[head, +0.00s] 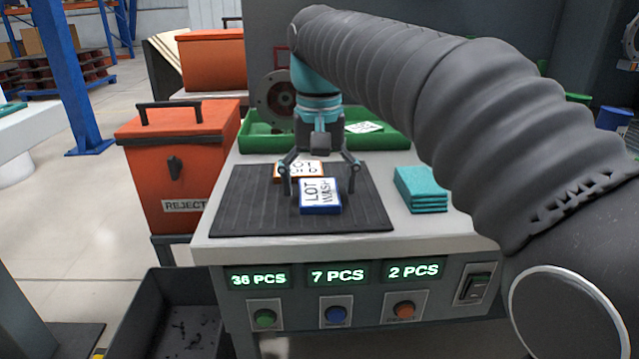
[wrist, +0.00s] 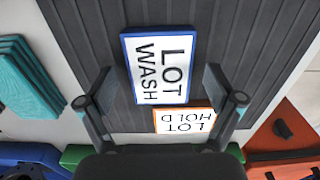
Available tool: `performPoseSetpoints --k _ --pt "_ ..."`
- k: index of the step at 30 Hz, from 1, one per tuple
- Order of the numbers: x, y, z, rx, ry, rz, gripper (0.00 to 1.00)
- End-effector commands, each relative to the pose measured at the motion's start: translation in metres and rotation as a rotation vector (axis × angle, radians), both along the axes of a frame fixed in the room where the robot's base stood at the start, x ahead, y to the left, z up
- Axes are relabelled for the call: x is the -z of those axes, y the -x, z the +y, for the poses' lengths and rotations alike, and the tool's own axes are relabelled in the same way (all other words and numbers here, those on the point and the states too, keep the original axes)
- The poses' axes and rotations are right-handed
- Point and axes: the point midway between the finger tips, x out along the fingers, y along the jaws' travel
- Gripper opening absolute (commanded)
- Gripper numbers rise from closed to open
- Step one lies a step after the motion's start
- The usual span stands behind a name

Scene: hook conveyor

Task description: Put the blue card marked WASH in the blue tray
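The blue-edged card marked LOT WASH (head: 320,195) lies flat on the dark ribbed mat. It also shows in the wrist view (wrist: 160,66). My gripper (head: 320,184) is open above the mat, with a finger to either side of the card. In the wrist view the open fingers (wrist: 160,88) flank the card's lower part with gaps on both sides. An orange-edged card marked LOT HOLD (wrist: 184,121) lies close beside it, partly behind my gripper in the head view. A blue tray (wrist: 30,153) shows partly at the wrist view's lower left; my arm appears to hide it in the head view.
A green tray (head: 262,144) with a white card (head: 364,127) stands behind the mat (head: 240,215). A teal cloth stack (head: 421,188) lies right of the mat. An orange REJECT bin (head: 180,165) stands left. The mat's front is clear.

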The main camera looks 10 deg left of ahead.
Motion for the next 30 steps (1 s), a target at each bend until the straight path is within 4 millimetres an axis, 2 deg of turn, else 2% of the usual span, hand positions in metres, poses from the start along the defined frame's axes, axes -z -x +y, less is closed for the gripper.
performPoseSetpoints --k 8,11,21,27,30 --pt "-0.008 0.0 0.0 0.0 0.0 -0.001 0.92" --pt "-0.022 -0.001 0.0 0.0 -0.001 -0.002 0.92" --pt "-0.09 -0.001 0.0 0.0 -0.001 -0.002 0.92" --pt "-0.116 -0.001 0.0 0.0 0.0 -0.001 0.92" --pt "-0.121 -0.001 0.0 0.0 0.0 0.0 0.92"
